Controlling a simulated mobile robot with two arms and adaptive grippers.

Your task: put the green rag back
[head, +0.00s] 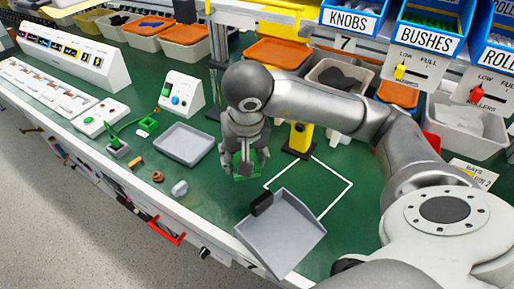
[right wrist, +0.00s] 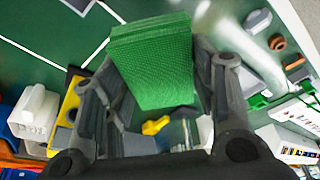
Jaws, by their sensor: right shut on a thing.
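My right gripper (head: 247,158) hangs over the green bench in the head view. It is shut on the green rag (head: 240,177), which shows only in part below the fingers. In the right wrist view the rag (right wrist: 152,62) is a folded, textured green block between the two fingers of the right gripper (right wrist: 160,85). I cannot tell how far it is above the bench. My left gripper is in neither view.
A grey dustpan-like tray (head: 283,232) lies in front of a white outline on the bench. A shallow grey tray (head: 186,143), small loose parts and a control box (head: 181,93) are to the left. A yellow stand (head: 299,138) is close on the right. Bins line the back.

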